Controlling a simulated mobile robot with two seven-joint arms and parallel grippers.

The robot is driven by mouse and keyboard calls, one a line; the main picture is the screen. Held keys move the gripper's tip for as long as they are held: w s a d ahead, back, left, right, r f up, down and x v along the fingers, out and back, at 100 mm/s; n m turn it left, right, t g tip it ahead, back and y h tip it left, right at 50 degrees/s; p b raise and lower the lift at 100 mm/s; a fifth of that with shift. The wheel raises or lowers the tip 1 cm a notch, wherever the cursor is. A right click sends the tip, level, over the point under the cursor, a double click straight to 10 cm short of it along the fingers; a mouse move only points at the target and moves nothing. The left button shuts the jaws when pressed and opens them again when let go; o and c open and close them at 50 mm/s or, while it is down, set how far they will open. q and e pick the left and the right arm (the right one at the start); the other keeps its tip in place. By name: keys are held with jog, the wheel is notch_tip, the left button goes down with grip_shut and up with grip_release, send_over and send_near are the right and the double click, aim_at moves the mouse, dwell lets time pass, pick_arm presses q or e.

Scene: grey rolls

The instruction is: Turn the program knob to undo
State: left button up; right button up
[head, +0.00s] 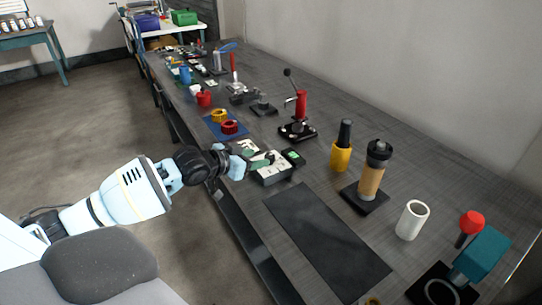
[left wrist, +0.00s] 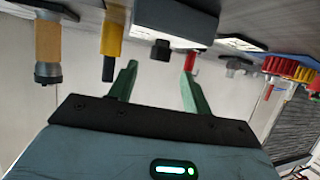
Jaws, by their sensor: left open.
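A small light-grey control box (head: 271,175) with a dark edge sits on the dark bench, and it also shows, inverted, at the top of the left wrist view (left wrist: 178,22). A short dark knob (left wrist: 160,50) sticks out from the box; I take it to be the program knob, but no label is readable. My left gripper (head: 262,160) is at the box, with green fingers parted. In the left wrist view the left gripper (left wrist: 160,66) has its fingertips on either side of the knob, with gaps visible. In the head view the fingers partly hide the knob. My right gripper is not in view.
A dark mat (head: 325,240) lies nearer. A red lever press (head: 300,105), a yellow-based bottle (head: 341,155), an amber grinder (head: 371,180) and a white cup (head: 412,220) stand around. A wall runs along the right.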

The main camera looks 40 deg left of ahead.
aim_at(267, 156)
pick_arm(q)
jog(key=shift+b+x, duration=0.35)
jog(key=shift+x, duration=3)
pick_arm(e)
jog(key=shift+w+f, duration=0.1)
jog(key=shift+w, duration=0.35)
